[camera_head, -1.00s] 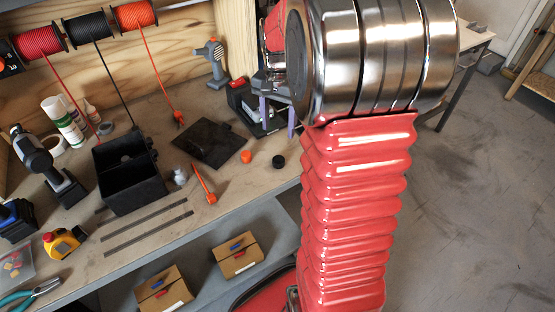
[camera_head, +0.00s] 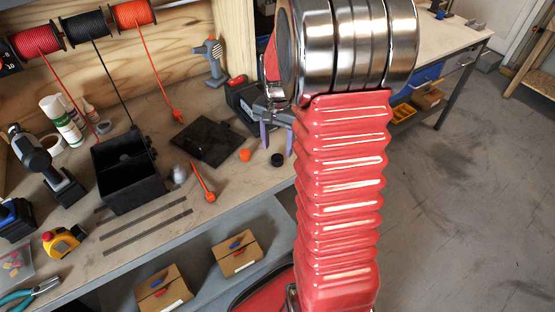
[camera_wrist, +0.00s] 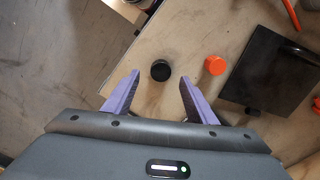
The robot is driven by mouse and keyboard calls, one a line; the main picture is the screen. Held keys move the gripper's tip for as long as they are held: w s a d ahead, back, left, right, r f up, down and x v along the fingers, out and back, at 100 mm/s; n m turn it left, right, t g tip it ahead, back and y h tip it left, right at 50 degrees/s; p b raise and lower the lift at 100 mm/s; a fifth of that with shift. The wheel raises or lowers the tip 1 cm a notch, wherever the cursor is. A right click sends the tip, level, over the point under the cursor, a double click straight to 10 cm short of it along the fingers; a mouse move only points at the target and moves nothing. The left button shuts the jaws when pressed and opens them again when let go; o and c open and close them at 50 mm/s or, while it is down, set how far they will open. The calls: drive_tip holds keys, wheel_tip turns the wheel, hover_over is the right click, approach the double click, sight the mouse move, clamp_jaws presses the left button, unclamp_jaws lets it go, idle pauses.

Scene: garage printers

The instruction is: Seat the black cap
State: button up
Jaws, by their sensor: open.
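The black cap (camera_head: 277,159) is a small round piece lying on the workbench near its right front edge. In the wrist view the black cap (camera_wrist: 160,70) shows just ahead of my gripper, between the lines of the two fingers. My gripper (camera_head: 276,144) has purple fingers pointing down above the bench near the cap. In the wrist view my gripper (camera_wrist: 158,84) is open and empty, its fingers spread either side of the cap. I cannot tell the exact height of the fingertips above it.
An orange cap (camera_head: 245,155) lies left of the black cap. A flat black plate (camera_head: 205,140) lies behind it. A black open box (camera_head: 128,178), an orange tool (camera_head: 203,183) and dark strips (camera_head: 145,232) are farther left. The bench front edge is close.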

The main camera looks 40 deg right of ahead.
sight(277, 158)
drive_tip(key=shift+f, duration=0.1)
drive_tip(key=shift+w+f, duration=0.1)
drive_tip(key=shift+f, duration=2.4)
drive_tip(key=shift+c, duration=0.4)
drive_tip(key=c, duration=1)
drive_tip(key=shift+r, duration=0.1)
wheel_tip(277, 158, up, 10)
drive_tip(key=shift+f, duration=0.1)
